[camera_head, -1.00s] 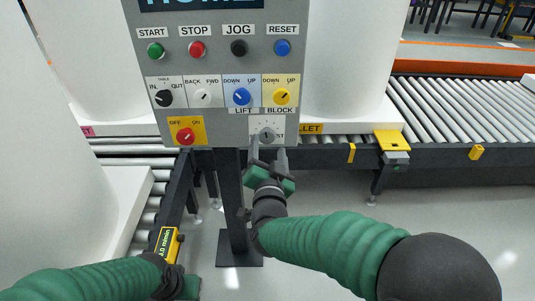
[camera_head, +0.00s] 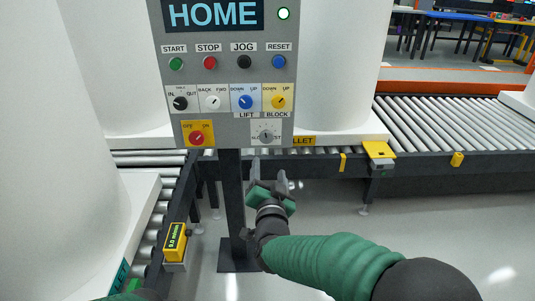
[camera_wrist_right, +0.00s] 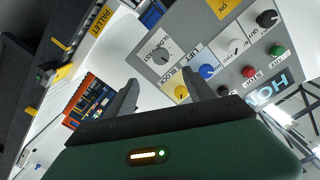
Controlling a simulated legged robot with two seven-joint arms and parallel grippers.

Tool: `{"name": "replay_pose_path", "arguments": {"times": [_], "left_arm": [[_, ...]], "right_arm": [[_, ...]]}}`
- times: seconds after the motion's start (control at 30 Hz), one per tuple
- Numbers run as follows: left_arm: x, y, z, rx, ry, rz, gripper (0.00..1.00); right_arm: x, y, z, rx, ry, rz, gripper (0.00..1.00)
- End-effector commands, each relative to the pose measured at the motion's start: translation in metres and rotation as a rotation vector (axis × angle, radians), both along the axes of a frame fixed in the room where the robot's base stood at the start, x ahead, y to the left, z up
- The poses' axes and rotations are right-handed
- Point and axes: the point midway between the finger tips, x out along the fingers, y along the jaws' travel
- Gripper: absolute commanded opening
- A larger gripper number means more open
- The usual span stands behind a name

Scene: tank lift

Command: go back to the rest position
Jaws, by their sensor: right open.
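The control panel (camera_head: 224,103) stands on a dark post in front of me, with a display reading HOME and a green-white lamp. My right gripper (camera_head: 268,172) is open and empty, just below the grey speed knob (camera_head: 266,136) and apart from it. In the right wrist view the open fingers (camera_wrist_right: 158,98) point towards the panel, with the grey knob (camera_wrist_right: 163,52) ahead of them and nothing between them. Of my left arm only a small green and dark part shows at the bottom edge of the head view; its gripper is not visible.
Roller conveyors (camera_head: 460,121) run at right and at left. Large white tanks (camera_head: 335,60) stand behind and at left. A yellow meter box (camera_head: 174,241) sits on the left conveyor's side. The grey floor (camera_head: 400,230) at right is clear.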

Motion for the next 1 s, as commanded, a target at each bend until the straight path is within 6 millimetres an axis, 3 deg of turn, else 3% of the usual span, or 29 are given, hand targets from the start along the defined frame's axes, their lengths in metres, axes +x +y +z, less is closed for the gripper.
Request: {"name": "replay_pose_path", "arguments": {"times": [0.17, 0.27, 0.4, 0.5, 0.7, 0.83, 0.9, 1.0], "left_arm": [[0.000, 0.000, 0.000, 0.000, 0.000, 0.000, 0.00], [0.000, 0.000, 0.000, 0.000, 0.000, 0.000, 0.00], [0.000, 0.000, 0.000, 0.000, 0.000, 0.000, 0.00], [0.000, 0.000, 0.000, 0.000, 0.000, 0.000, 0.00], [0.000, 0.000, 0.000, 0.000, 0.000, 0.000, 0.00], [0.000, 0.000, 0.000, 0.000, 0.000, 0.000, 0.00], [-0.001, 0.000, 0.035, 0.000, 0.002, 0.000, 0.00], [0.001, 0.000, 0.067, 0.000, -0.001, 0.000, 0.00]], "right_arm": [[-0.006, -0.011, -0.019, -0.056, 0.088, 0.039, 0.63], [-0.029, -0.035, -0.063, -0.164, 0.278, 0.114, 0.63], [-0.091, -0.081, -0.132, -0.312, 0.595, 0.212, 0.63], [-0.143, -0.112, -0.169, -0.383, 0.794, 0.262, 0.63], [-0.240, -0.160, -0.214, -0.462, 1.112, 0.330, 0.63], [-0.299, -0.184, -0.229, -0.489, 1.288, 0.364, 0.63], [-0.302, -0.185, -0.194, -0.494, 1.300, 0.370, 0.63], [-0.302, -0.184, -0.163, -0.493, 1.299, 0.371, 0.63]]}}
